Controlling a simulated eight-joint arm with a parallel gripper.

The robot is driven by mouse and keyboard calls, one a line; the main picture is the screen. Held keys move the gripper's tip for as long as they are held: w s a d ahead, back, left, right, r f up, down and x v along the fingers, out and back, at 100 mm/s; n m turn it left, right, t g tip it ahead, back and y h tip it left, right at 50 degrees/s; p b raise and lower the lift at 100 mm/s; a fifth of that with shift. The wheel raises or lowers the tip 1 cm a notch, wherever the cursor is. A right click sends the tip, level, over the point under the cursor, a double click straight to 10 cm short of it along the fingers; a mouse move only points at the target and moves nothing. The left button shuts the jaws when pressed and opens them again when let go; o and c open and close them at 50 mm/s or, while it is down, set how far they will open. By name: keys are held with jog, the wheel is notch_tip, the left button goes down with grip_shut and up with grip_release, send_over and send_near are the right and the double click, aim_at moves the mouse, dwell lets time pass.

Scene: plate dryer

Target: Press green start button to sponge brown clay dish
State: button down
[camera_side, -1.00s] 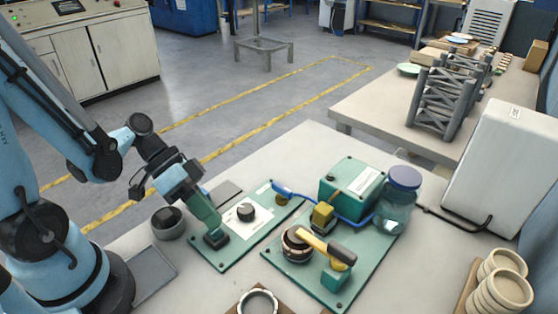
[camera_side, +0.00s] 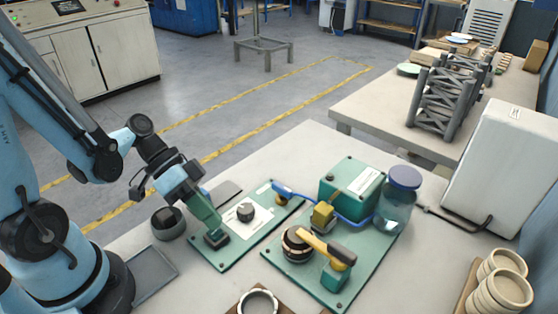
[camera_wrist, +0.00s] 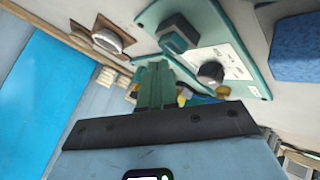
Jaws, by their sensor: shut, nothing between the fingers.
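The start button (camera_side: 216,238) is a dark square block with a green-teal face, at the near left end of a green control panel (camera_side: 235,251). It also shows above the fingertips in the wrist view (camera_wrist: 178,40). My gripper (camera_side: 214,229) is shut and empty, its green fingers pointing down at the button. Whether the tips touch it I cannot tell. In the wrist view my shut fingers (camera_wrist: 154,68) appear just below the button. A brown dish (camera_side: 296,248) with a pale rim sits on the second green plate (camera_side: 299,278), beside a yellow arm (camera_side: 312,241).
A dark knob (camera_side: 245,211) stands on the panel right of the button. A blue-lidded jar (camera_side: 402,200) and a green box (camera_side: 351,187) stand farther right. A grey round bowl (camera_side: 168,224) is left of my gripper. Pale stacked dishes (camera_side: 499,291) stand at the right.

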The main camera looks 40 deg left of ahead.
jog(key=shift+r, duration=0.1)
jog(key=shift+r, duration=2.5)
jog(key=w+a+r+n+t+y, duration=0.3)
jog(key=w+a+n+t+y, duration=0.2)
jog(key=y, duration=0.4)
jog(key=shift+w+a+r+n, duration=0.25)
jog(key=shift+r+n, duration=0.1)
jog(key=shift+n, duration=0.45)
